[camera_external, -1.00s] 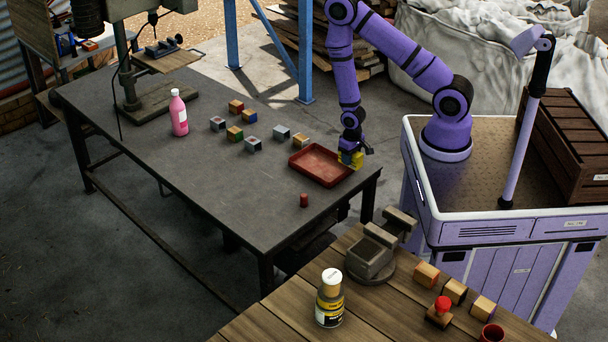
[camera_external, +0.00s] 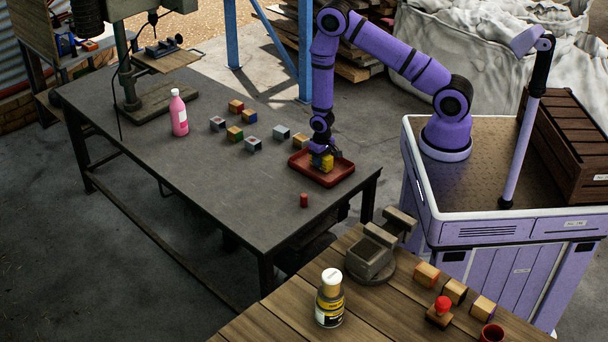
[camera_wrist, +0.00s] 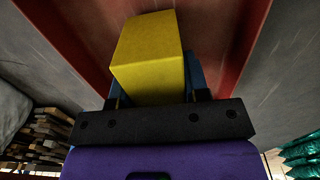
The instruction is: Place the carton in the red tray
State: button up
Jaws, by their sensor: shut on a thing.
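The tray's red rim (camera_wrist: 243,50) shows around the carton in the wrist view.
Several small blocks (camera_external: 235,132) lie on the grey table (camera_external: 190,165) left of the tray. A pink bottle (camera_external: 179,113) stands further left, and a small red cylinder (camera_external: 304,200) stands in front of the tray. A wooden table (camera_external: 270,322) with a bottle and blocks is nearest the camera.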

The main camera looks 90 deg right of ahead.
jog(key=shift+f, duration=0.25)
jog(key=shift+f, duration=0.15)
jog(key=o, duration=1)
jog(key=shift+c, duration=0.2)
